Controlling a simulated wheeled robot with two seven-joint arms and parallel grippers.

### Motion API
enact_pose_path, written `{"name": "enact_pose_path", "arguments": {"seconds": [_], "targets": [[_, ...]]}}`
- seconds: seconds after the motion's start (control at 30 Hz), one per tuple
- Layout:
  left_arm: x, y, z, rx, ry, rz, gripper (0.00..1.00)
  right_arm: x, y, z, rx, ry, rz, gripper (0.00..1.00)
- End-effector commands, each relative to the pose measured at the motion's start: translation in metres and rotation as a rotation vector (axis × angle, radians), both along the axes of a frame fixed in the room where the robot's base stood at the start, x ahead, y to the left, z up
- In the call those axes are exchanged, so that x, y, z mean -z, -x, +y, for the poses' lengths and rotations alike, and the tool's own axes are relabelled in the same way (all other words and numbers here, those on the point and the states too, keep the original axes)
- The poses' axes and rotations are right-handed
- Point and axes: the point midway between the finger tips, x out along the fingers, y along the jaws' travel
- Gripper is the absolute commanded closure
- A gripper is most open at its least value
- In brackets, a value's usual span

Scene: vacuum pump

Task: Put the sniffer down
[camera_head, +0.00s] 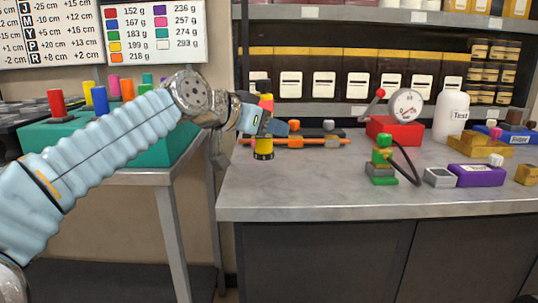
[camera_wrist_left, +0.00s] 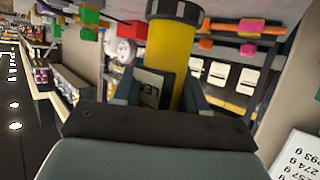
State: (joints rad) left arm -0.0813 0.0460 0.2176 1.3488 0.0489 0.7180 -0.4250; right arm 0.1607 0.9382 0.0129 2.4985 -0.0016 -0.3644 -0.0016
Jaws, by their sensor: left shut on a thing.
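The sniffer (camera_head: 263,145) appears to be the upright cylinder in my left gripper, yellow with a black lower end and a red and yellow top. My left gripper (camera_head: 266,124) is shut around its middle, over the left part of the grey workbench (camera_head: 300,190). I cannot tell whether its black end touches the bench top. In the left wrist view the sniffer's yellow body (camera_wrist_left: 168,55) stands between the fingers (camera_wrist_left: 158,92), with a small lettered label near them. My right gripper is not in view.
An orange rail with blocks (camera_head: 302,141) lies just behind the sniffer. A green and gold stand with a black hose (camera_head: 382,165), a red gauge box (camera_head: 395,132) and a white bottle (camera_head: 451,115) stand to the right. The bench's front left is clear.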

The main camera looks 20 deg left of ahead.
Motion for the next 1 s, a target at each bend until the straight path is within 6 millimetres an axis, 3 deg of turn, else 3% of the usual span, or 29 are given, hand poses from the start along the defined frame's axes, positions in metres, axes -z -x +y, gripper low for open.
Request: {"name": "enact_pose_path", "arguments": {"seconds": [0.37,0.5,0.93,0.97,1.0], "targets": [[0.042,-0.031,0.008,-0.002,0.001,0.001,1.00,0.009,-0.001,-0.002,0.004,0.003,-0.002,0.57],[0.062,-0.029,0.007,-0.001,0.001,-0.002,1.00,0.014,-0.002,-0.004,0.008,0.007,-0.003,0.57],[0.069,-0.029,0.007,0.000,0.002,-0.004,1.00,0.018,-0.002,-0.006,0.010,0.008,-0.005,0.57],[0.070,-0.029,0.007,0.000,0.001,-0.002,0.57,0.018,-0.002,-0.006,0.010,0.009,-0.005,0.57],[0.068,-0.029,0.007,0.000,0.001,-0.002,0.51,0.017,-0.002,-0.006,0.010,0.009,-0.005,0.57]]}}
